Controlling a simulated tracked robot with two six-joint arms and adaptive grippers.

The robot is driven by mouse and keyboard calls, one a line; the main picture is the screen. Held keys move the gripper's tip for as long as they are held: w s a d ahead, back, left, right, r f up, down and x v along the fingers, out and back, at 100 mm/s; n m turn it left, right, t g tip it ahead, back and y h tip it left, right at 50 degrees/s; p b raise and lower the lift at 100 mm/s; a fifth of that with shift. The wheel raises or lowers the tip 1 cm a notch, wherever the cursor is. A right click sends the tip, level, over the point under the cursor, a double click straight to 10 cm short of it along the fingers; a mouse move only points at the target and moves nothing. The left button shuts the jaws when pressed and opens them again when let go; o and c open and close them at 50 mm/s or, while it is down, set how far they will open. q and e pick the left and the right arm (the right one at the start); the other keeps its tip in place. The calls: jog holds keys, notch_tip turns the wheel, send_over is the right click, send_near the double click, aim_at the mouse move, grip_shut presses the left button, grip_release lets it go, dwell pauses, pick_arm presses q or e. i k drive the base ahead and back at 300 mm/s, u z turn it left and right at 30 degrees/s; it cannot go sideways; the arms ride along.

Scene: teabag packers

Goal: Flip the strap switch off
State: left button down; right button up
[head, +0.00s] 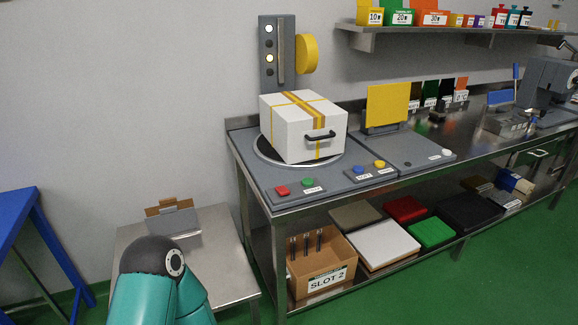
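I cannot tell which control is the strap switch. A grey machine on the steel bench has a white box (290,135) on its round turntable (262,152), with yellow straps around the box. In front of the box are a red button (282,191) and a green button (308,182). A smaller panel beside them carries a blue button (358,170) and a yellow button (379,164). Their labels are too small to read. A white knob (446,153) sits on the grey plate to the right. Neither gripper shows; only a teal arm link of mine is at the lower left.
A grey column (277,75) with lamps and a yellow reel (307,54) stands behind the box. A yellow panel (388,103) stands upright to the right. A low steel table (222,262) stands left of the bench. A SLOT 2 carton (321,277) is on the lower shelf.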

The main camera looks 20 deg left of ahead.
aim_at(282, 190)
jog(key=u, duration=0.25)
jog(key=i, duration=1.15)
jog(key=u, duration=0.55)
